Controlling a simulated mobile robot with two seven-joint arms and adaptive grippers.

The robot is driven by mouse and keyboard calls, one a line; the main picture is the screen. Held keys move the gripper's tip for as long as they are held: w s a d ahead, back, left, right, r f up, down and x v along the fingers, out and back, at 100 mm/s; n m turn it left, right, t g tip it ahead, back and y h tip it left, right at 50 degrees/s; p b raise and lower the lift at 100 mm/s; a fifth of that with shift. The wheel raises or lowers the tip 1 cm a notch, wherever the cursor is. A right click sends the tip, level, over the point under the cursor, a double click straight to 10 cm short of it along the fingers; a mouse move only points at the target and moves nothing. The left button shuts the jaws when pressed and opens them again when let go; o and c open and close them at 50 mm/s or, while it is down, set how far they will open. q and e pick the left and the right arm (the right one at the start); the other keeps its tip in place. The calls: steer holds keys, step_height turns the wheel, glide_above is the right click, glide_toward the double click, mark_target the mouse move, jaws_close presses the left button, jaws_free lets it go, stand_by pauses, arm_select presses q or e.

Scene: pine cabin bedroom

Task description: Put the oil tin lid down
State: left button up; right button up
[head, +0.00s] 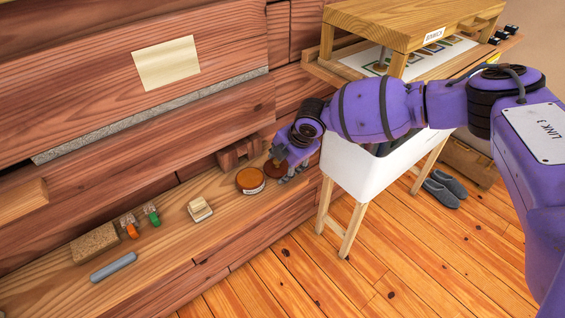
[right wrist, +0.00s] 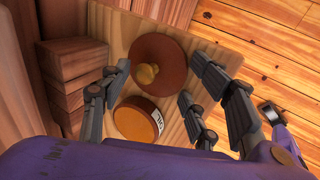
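The oil tin lid (right wrist: 148,52), a reddish-brown disc with a yellowish knob, appears to lie flat on the wooden shelf in the right wrist view. It also shows in the head view (head: 275,168), partly behind my gripper. The round oil tin (right wrist: 137,117) with an orange-brown top and a white label stands beside it; in the head view the tin (head: 250,180) is left of the lid. My right gripper (head: 287,170) is at the lid. Its spread fingers (right wrist: 160,80) are on either side of the lid, with visible gaps. My left gripper is out of view.
A wooden block structure (head: 238,153) stands against the wall behind the tin. Along the shelf (head: 215,235) to the left are a pale block (head: 200,209), green and orange small items, a cork-like block (head: 95,243) and a grey bar (head: 114,267). A white basin (head: 345,165) stands right.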

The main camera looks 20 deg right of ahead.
steer(key=shift+s+f, duration=0.1)
steer(key=shift+r, duration=0.2)
steer(key=p+v, duration=0.1)
steer(key=v, duration=1.1)
steer(key=shift+r, duration=0.45)
